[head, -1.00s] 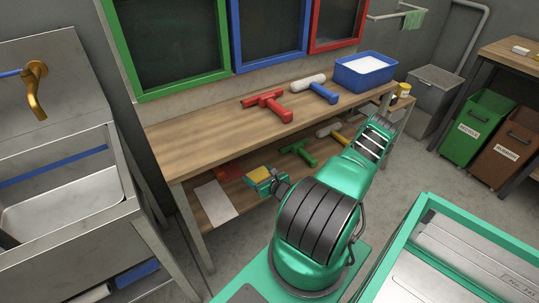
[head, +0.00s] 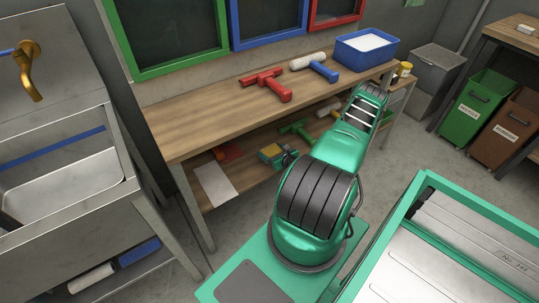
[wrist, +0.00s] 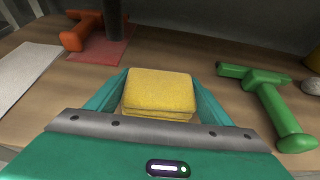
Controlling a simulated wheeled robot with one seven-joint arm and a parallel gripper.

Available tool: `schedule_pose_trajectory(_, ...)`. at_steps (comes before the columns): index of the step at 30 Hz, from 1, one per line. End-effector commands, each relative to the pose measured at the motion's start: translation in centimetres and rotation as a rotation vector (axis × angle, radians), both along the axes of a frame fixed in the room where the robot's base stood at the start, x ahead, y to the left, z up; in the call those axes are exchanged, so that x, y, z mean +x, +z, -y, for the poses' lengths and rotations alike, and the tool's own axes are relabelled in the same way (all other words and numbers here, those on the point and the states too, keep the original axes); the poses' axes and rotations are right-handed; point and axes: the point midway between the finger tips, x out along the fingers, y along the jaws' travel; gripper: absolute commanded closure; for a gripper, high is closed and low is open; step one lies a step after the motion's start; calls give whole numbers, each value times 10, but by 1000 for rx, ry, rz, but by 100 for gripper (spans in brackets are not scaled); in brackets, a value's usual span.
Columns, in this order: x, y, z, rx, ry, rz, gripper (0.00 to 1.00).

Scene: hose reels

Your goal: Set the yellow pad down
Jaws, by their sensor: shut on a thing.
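The yellow pad (wrist: 160,92) is held between the teal fingers of my gripper (wrist: 158,100) in the wrist view. It looks like a small stack of thick cloth or sponge. In the head view the pad (head: 270,151) shows as a small yellow patch at my gripper (head: 277,156), over the lower shelf of the wooden bench (head: 170,137). My gripper is shut on the pad. Whether the pad touches the shelf (wrist: 215,125) cannot be told.
On the lower shelf, a green tool (wrist: 268,95) lies to the right. A white sheet (wrist: 25,72) and a red mat (wrist: 100,48) with an orange-red tool (wrist: 80,33) lie to the left. Bare shelf shows between them. The bench top is above.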

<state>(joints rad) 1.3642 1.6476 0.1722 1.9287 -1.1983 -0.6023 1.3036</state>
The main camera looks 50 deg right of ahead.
Motion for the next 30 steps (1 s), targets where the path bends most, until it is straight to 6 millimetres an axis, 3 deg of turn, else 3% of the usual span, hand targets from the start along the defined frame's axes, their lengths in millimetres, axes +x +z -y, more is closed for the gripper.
schedule_pose_trajectory(5, 0, -19, -1, -1, 1, 0, 48)
schedule_pose_trajectory(16, 1, -22, -2, 1, 2, 1, 48)
schedule_pose_trajectory(17, 1, -22, -2, 0, 2, 1, 21)
schedule_pose_trajectory(19, 1, -22, -2, 0, 2, 1, 7)
schedule_pose_trajectory(30, -1, -19, -2, 0, 2, 0, 7)
